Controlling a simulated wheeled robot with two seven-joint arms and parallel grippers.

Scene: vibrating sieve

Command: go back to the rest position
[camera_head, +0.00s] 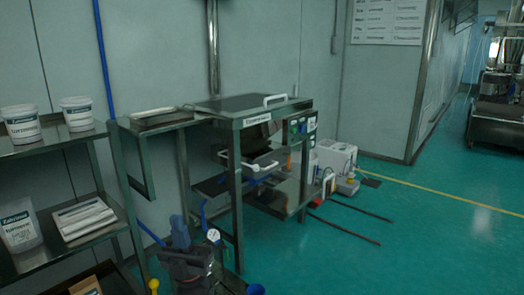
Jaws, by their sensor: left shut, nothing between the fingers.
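My right gripper is not in view. The vibrating sieve bench (226,125) stands against the wall, with a dark top panel and a white handle (275,99). A tray with a pale handle (262,166) sits lower in its frame.
A metal shelf (52,143) at the left holds white tubs (22,124), a labelled bag (19,226) and a pale stack (86,218). White containers (336,156) stand on the floor beyond the bench. Two dark bars (343,229) lie on the floor. The green floor (430,240) at the right is clear.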

